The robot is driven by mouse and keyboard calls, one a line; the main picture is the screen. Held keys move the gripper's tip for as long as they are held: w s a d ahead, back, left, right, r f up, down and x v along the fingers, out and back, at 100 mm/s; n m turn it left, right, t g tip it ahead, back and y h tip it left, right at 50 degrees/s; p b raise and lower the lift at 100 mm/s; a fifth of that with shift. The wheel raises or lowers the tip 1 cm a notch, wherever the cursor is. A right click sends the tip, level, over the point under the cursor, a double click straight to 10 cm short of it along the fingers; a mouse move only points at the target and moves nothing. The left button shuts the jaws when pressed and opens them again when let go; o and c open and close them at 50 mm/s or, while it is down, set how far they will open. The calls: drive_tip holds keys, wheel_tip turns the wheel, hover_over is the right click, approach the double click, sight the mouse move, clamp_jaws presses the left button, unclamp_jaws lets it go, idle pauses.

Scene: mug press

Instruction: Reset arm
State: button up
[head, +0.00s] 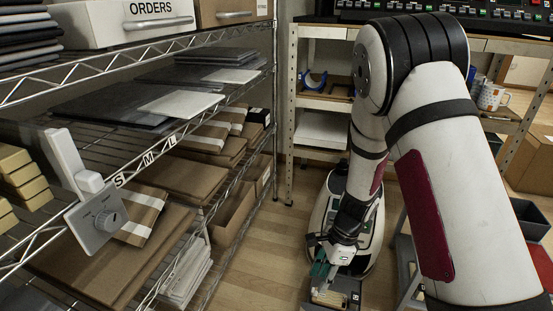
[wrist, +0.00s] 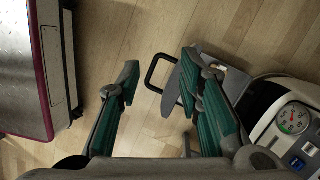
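My arm fills the right half of the head view, bent at a black elbow joint and reaching down and away. In the wrist view my gripper (wrist: 159,72) shows two green-padded fingers spread well apart.
A workbench (head: 320,32) stands at the back. A patterned mug (head: 490,97) sits at right. Wooden floor (head: 262,250) is clear between shelf and base.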

drive_tip(key=s+a+r+n+y, duration=0.1)
drive_tip(key=s+r+n, duration=0.35)
drive_tip(key=r, duration=0.75)
drive_tip(key=s+r+n, duration=0.4)
drive_tip(key=s+r, duration=0.1)
drive_tip(key=r, duration=0.6)
drive_tip(key=s+d+r+n+t+h, duration=0.1)
drive_tip(key=s+d+r+n, duration=0.2)
drive_tip(key=s, duration=0.4)
drive_tip(key=s+d+r+n+h, duration=0.2)
drive_tip(key=s+r+n, duration=0.1)
drive_tip(key=s, duration=0.4)
drive_tip(key=s+d+r+n+t+h, duration=0.1)
drive_tip(key=s+d+r+n, duration=0.15)
drive_tip(key=s, duration=0.35)
wheel_tip(320, 180, up, 36)
drive_tip(key=t+p, duration=0.3)
drive_tip(key=p, duration=3.1)
drive_tip(key=shift+d+r+t, duration=0.25)
drive_tip(key=shift+d+t, duration=0.1)
drive_tip(key=shift+t, duration=0.05)
drive_tip(key=shift+s, duration=0.1)
